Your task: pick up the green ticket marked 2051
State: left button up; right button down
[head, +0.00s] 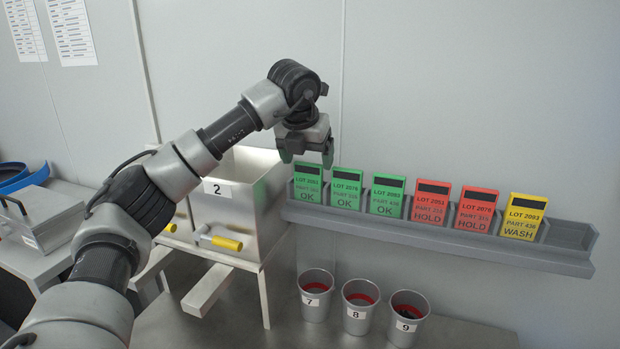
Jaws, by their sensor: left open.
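The green ticket (308,183) stands at the left end of the grey wall rack; its small print looks like LOT 2051, with OK below. My left gripper (306,152) is open and points down just above this ticket, one finger to each side of its top. The fingers look empty, and whether they touch the ticket cannot be told. The ticket's top edge is partly close behind the fingertips. My right gripper is not in view.
The rack (440,238) also holds two more green tickets, 2078 (346,189) and 2093 (386,196), red tickets 2051 (431,203) and 2078 (476,211), and a yellow one (522,218). Its right slot is empty.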

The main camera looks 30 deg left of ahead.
pick_arm(q)
jog(key=shift+w+a+f, duration=0.25)
jog(key=shift+f, duration=0.3)
jog(key=shift+w+a+f, duration=0.15)
jog(key=shift+a+f, duration=0.1)
jog(key=shift+f, duration=0.2)
jog(key=shift+w+d, duration=0.1)
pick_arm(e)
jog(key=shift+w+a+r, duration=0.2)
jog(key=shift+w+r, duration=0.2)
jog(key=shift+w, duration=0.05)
pick_arm(q)
jog(key=shift+w, duration=0.1)
jog(key=shift+c, duration=1.3)
jog(key=shift+d, duration=0.1)
jog(key=c, duration=0.4)
jog(key=shift+s, duration=0.3)
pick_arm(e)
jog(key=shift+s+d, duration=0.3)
